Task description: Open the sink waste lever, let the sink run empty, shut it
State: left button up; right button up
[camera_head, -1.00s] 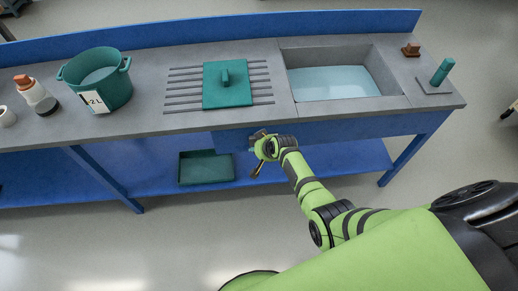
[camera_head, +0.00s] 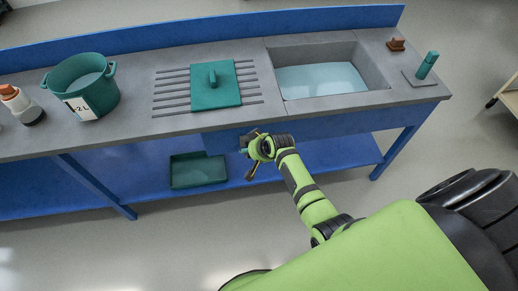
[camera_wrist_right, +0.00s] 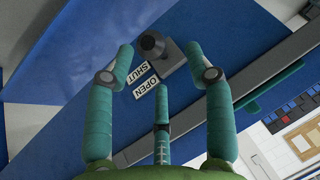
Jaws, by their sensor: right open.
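The sink (camera_head: 375,68) is set in the right part of the grey counter and holds pale blue water (camera_head: 320,78). My right gripper (camera_head: 248,158) is at the blue front below the counter edge, left of the sink. In the right wrist view this gripper (camera_wrist_right: 160,56) is open, its teal fingers spread to either side of the waste lever's dark round knob (camera_wrist_right: 152,43) on a grey block. White labels SHUT (camera_wrist_right: 139,78) and OPEN (camera_wrist_right: 152,90) are beside it. I cannot tell whether any finger touches the knob. My left gripper is out of view.
On the counter are a teal pot (camera_head: 100,98) marked 2L, a bottle (camera_head: 28,113), a teal lidded plate (camera_head: 225,96) on slats, and a teal post (camera_head: 427,66).

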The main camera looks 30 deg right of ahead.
jog(key=a+v, duration=0.1)
jog(key=v, duration=0.6)
jog(key=shift+s+d+r, duration=0.2)
jog(key=shift+s+d, duration=0.1)
jog(key=shift+d, duration=0.1)
jog(key=shift+c, duration=0.4)
